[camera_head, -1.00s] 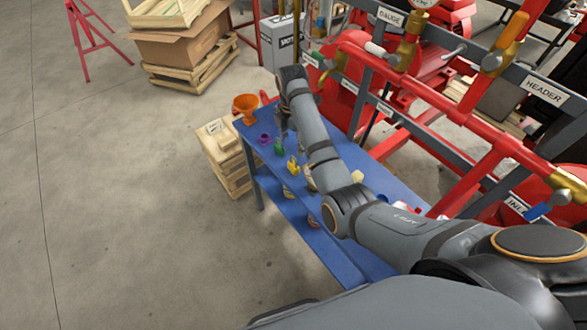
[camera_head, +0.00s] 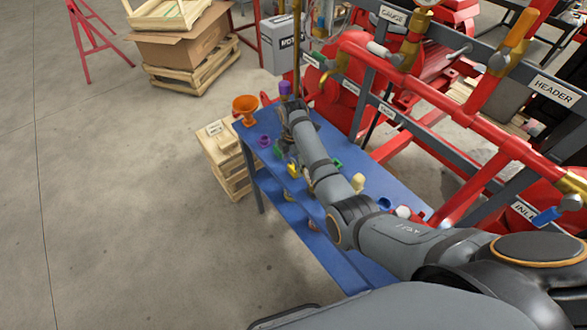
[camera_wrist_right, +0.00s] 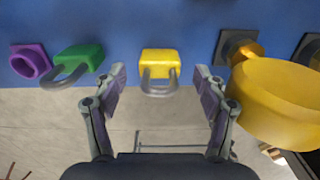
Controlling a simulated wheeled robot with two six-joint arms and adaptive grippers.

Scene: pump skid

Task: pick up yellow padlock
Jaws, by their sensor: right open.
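The yellow padlock (camera_head: 292,169) is on the blue table, partly hidden beside my right arm in the head view. In the right wrist view the yellow padlock (camera_wrist_right: 160,62) lies near the table edge, its grey shackle pointing toward my gripper. My right gripper (camera_wrist_right: 160,86) is open, with one finger on each side of the shackle in the picture and nothing held. Whether it touches the padlock cannot be told. My left gripper is not in view.
A green padlock (camera_wrist_right: 80,57) and a purple object (camera_wrist_right: 30,61) lie left of the yellow padlock. A large yellow round object (camera_wrist_right: 280,102) is close to the right finger. The blue table (camera_head: 385,177) stands beside red pipework (camera_head: 430,95).

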